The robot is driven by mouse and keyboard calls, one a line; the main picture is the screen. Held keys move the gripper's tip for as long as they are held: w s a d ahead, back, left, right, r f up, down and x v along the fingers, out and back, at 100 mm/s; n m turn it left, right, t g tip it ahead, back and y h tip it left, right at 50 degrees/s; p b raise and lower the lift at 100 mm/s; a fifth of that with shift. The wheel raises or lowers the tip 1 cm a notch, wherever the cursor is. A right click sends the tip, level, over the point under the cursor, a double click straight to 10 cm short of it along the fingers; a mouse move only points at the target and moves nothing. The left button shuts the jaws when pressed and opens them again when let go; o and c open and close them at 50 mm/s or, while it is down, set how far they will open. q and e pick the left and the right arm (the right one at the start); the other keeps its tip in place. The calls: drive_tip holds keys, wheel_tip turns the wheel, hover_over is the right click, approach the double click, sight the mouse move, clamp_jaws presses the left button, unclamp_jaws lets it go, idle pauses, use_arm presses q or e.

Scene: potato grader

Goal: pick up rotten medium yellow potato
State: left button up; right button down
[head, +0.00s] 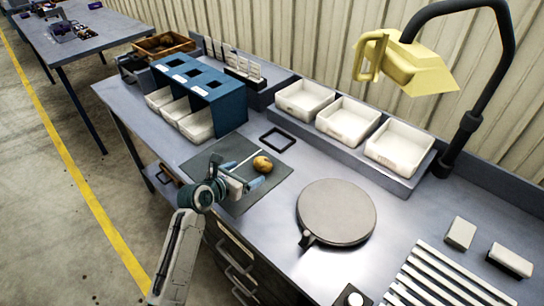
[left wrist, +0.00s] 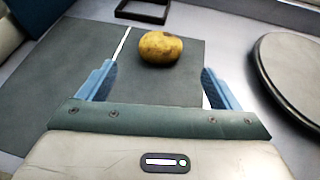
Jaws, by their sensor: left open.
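A yellow potato with brown patches (head: 262,164) lies on the dark grey mat (head: 206,160) on the workbench. A thin white strip (left wrist: 122,47) lies on the mat beside the potato. My right gripper is not in view.
A black square frame (head: 278,140) lies behind the mat. A round grey turntable (head: 336,211) stands to the right. A blue sorter with white bins (head: 216,96) stands at the back left. White trays (head: 348,121) line the back under a yellow lamp (head: 405,63).

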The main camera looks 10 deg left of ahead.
sight(259, 165)
use_arm(q)
drive_tip(key=shift+w+d+f, duration=0.1)
drive_tip(key=shift+w+d, duration=0.1)
drive_tip(key=shift+w, duration=0.2)
drive_tip(key=shift+w+d, duration=0.15)
drive_tip(key=shift+w, duration=0.15)
drive_tip(key=p+x, duration=0.1)
drive_tip(key=x, duration=0.2)
drive_tip(key=shift+w+f, duration=0.15)
drive_tip(key=shift+w, duration=0.05)
drive_tip(key=shift+w+d+f+p, duration=0.2)
drive_tip(key=shift+w+d+p, duration=0.15)
drive_tip(key=shift+w, duration=0.25)
drive_tip(key=x, duration=0.2)
drive_tip(key=shift+w+d+f+p, duration=0.2)
drive_tip(key=shift+w+f+p, duration=0.05)
drive_tip(key=shift+w+p, duration=0.1)
drive_tip(key=shift+w+d+f, duration=0.2)
drive_tip(key=shift+w+f, duration=0.1)
drive_tip(key=shift+w, duration=0.1)
drive_tip(key=shift+s+r, duration=0.1)
drive_tip(key=c, duration=1.1)
drive_tip(key=shift+o, duration=0.2)
